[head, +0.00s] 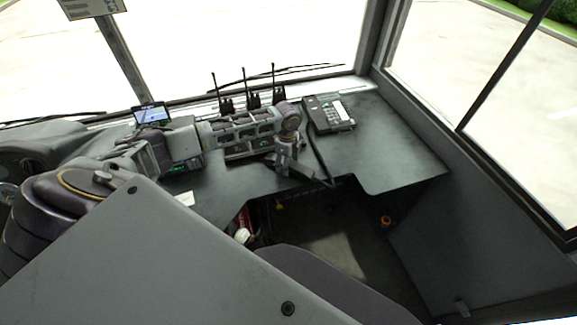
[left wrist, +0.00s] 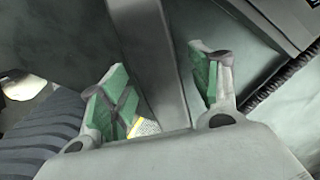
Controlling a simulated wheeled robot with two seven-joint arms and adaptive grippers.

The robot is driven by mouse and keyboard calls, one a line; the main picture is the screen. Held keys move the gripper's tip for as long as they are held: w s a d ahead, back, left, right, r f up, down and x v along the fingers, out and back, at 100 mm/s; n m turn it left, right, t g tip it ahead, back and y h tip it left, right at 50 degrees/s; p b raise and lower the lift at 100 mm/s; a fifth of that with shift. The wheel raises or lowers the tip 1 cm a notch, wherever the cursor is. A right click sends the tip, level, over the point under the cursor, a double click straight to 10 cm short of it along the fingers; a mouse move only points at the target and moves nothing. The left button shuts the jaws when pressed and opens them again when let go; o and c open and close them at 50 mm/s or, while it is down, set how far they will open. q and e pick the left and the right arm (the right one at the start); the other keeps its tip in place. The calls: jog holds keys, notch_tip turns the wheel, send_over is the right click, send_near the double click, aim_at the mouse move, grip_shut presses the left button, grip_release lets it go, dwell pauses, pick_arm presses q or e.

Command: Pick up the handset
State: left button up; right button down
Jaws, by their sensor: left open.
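My left gripper (head: 287,170) points down over the front edge of the dark desk. In the left wrist view its two green-padded fingers (left wrist: 165,92) stand apart, open. A long smooth grey bar, which looks like the handset (left wrist: 158,60), runs between them; I see gaps on both sides. In the head view the handset (head: 318,180) seems to be the dark bar by the desk edge, partly hidden by the gripper. The phone base (head: 328,113) sits on the desk behind and to the right. A coiled cord (left wrist: 272,84) runs down from it. My right gripper is not seen.
Several radios with antennas (head: 250,100) stand in a rack behind my left arm. A small lit screen (head: 151,114) is at the left, near the steering wheel. The desk (head: 390,155) is clear right of the phone. An open footwell (head: 335,235) lies below the desk edge.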

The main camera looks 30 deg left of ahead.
pick_arm(q)
jog(key=shift+c, duration=0.2)
jog(key=c, duration=1.3)
jog(key=shift+o, duration=0.2)
jog(key=shift+r, duration=0.2)
notch_tip(320, 180, up, 10)
jog(key=shift+f, duration=0.15)
jog(key=shift+d+n, duration=0.1)
jog(key=shift+n, duration=0.2)
